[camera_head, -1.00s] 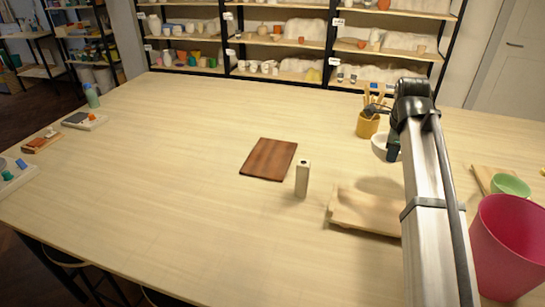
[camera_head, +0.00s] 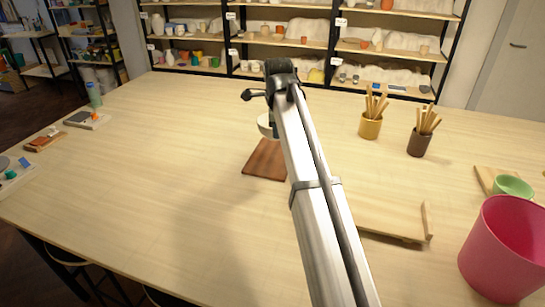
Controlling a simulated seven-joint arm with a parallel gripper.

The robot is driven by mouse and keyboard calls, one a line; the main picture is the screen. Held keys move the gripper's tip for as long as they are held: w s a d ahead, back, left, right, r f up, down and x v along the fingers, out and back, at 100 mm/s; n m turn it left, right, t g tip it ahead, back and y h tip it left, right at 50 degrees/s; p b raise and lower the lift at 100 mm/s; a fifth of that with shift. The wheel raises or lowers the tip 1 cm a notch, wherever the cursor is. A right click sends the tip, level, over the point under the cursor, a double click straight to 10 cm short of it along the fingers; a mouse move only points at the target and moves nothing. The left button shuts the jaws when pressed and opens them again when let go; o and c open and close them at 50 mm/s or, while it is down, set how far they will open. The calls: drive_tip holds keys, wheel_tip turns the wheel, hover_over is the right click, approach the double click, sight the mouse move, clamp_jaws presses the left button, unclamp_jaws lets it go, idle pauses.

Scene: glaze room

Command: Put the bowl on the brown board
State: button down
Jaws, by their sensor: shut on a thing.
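The white bowl (camera_head: 263,126) shows at the left edge of my arm, partly hidden by it. My gripper (camera_head: 274,128) is shut on the bowl and holds it up, seen just above the far end of the brown board. The brown board (camera_head: 262,161) lies flat on the table, its right part hidden behind my arm. I cannot tell from this view how high the bowl is above the table.
A low wooden tray (camera_head: 392,218) lies right of my arm. Two pots of wooden tools, yellow (camera_head: 370,128) and dark brown (camera_head: 419,146), stand farther back. A pink bucket (camera_head: 500,255) and green bowl (camera_head: 512,187) are at the right. The table's left-middle is clear.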

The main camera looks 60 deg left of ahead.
drive_tip(key=shift+w+a+r, duration=0.15)
drive_tip(key=shift+a, duration=0.3)
drive_tip(key=shift+w+a+r, duration=0.15)
drive_tip(key=shift+a, duration=0.3)
drive_tip(key=shift+a+n, duration=0.1)
drive_tip(key=shift+n, duration=0.5)
hover_over(276, 165)
drive_tip(key=shift+f, duration=5)
drive_tip(key=c, duration=1.2)
unclamp_jaws()
drive_tip(key=shift+f, duration=0.1)
drive_tip(key=v, duration=1.2)
drive_tip(key=shift+w+d, duration=0.15)
drive_tip(key=shift+d, duration=0.05)
